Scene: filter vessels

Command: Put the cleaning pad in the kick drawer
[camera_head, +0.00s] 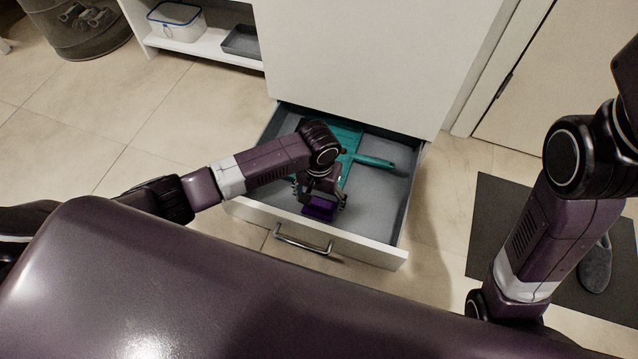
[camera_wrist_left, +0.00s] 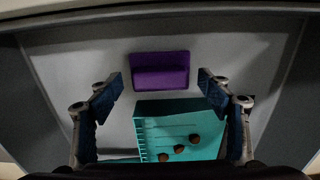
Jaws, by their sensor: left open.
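The kick drawer (camera_head: 385,215) is pulled open at the bottom of the white cabinet. The purple cleaning pad (camera_head: 318,210) appears to lie on the grey drawer floor, near the front panel; it also shows in the left wrist view (camera_wrist_left: 160,71). My left gripper (camera_head: 320,197) is over the drawer, its fingers spread. In the left wrist view the left gripper (camera_wrist_left: 159,92) has nothing between its fingertips, and the pad shows beyond them, apart from both. My right arm is at the right; its gripper is out of view.
A teal dustpan (camera_head: 345,140) with a handle lies at the back of the drawer; the left wrist view shows several brown lumps on the dustpan (camera_wrist_left: 210,135). The drawer handle (camera_head: 303,242) faces my base. A dark mat (camera_head: 500,215) with slippers lies at right.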

